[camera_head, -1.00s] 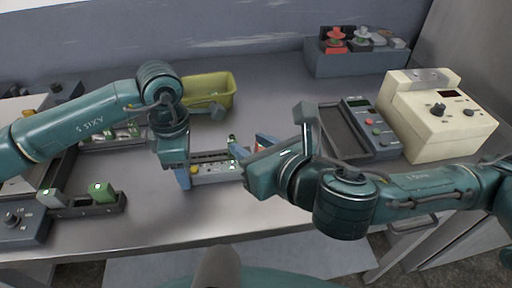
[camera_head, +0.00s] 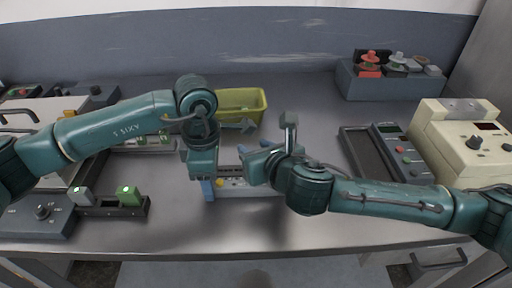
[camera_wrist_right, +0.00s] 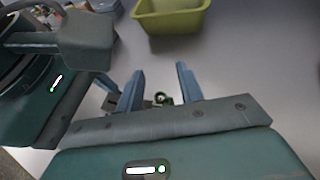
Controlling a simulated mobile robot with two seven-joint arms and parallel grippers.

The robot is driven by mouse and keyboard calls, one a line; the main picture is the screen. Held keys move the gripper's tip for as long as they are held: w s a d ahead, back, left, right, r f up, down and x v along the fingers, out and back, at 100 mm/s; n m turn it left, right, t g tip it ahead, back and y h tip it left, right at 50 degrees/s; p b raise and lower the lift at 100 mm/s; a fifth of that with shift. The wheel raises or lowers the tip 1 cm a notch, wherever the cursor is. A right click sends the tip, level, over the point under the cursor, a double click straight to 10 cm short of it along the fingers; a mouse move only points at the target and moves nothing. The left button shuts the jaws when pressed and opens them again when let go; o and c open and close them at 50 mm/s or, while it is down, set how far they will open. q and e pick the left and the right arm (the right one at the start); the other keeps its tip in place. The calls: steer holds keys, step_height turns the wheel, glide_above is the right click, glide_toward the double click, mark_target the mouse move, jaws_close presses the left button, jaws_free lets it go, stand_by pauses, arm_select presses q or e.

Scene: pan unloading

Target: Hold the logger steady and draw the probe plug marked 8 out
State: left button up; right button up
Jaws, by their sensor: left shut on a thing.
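The logger (camera_head: 252,190), a narrow pale grey box with a yellow button near its left end, lies on the bench before me. My left gripper (camera_head: 208,188) is shut on its left end. My right gripper (camera_head: 243,160) is over the logger's right part and hides much of it. In the right wrist view, the right gripper's blue fingers (camera_wrist_right: 160,88) are open. A small dark and green round plug (camera_wrist_right: 162,99) shows between them, with gaps on both sides. I cannot read the number 8 on any plug.
A yellow-green bin (camera_head: 240,104) stands behind the logger. To the right are a dark tray (camera_head: 365,160), a keypad unit and a cream instrument (camera_head: 450,145). A grey-blue box (camera_head: 385,84) with red and grey parts is at the back right. Bare bench lies in front.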

steer(key=c, duration=0.8)
steer(key=shift+o, duration=0.7)
steer(key=shift+f, duration=0.1)
jaws_close()
